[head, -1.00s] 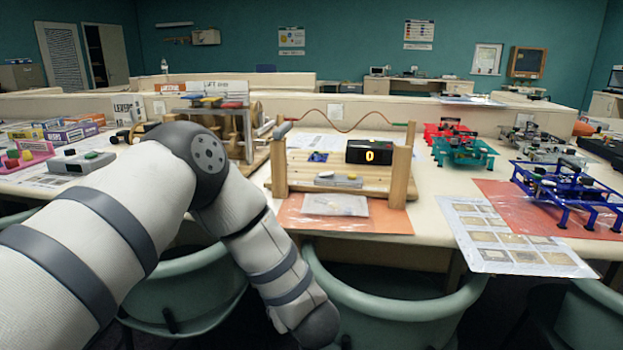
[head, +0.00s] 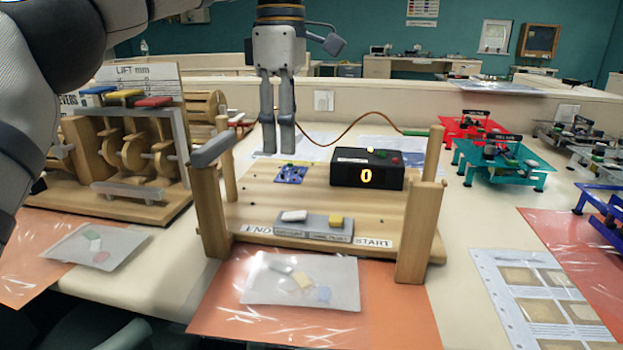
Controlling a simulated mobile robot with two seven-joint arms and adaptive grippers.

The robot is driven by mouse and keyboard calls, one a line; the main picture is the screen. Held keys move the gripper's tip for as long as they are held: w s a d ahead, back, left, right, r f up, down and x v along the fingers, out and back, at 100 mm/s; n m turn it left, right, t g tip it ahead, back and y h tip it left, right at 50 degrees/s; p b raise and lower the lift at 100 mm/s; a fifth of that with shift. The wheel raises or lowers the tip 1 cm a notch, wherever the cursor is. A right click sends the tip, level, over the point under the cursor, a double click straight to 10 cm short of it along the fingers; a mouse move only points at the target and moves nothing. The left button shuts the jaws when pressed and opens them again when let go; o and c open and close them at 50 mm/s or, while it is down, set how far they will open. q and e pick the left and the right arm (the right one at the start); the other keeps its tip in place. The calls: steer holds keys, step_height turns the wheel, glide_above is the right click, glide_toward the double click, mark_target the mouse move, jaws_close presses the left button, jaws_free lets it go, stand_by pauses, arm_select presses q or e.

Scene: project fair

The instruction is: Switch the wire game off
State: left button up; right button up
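The wire game's wooden base (head: 260,205) stands on the table with END and START printed on its front edge. A copper wire (head: 345,135) bends in waves along its back. A black box (head: 367,170) shows an orange 0 and has small coloured parts on top. At the front, a grey switch panel (head: 313,228) carries a white part (head: 294,215) and a yellow part (head: 336,219); its small labels are unreadable. My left gripper (head: 278,151) points down above the back left of the base, fingers together and empty, apart from the panel. My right gripper is not in view.
Wooden posts (head: 416,232) rise at the base's sides; a grey bar (head: 213,149) tops the left one. A wooden lift model (head: 115,160) stands left. A clear bag (head: 302,281) lies in front on an orange sheet (head: 395,325). Teal (head: 500,165) and red frames stand right.

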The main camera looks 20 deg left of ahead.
mark_target(283, 215)
arm_select(q)
steer(key=f, duration=0.3)
steer(key=s+f, duration=0.1)
steer(key=f, duration=0.7)
steer(key=shift+s+f, duration=0.2)
steer(key=shift+s, duration=0.1)
jaws_close()
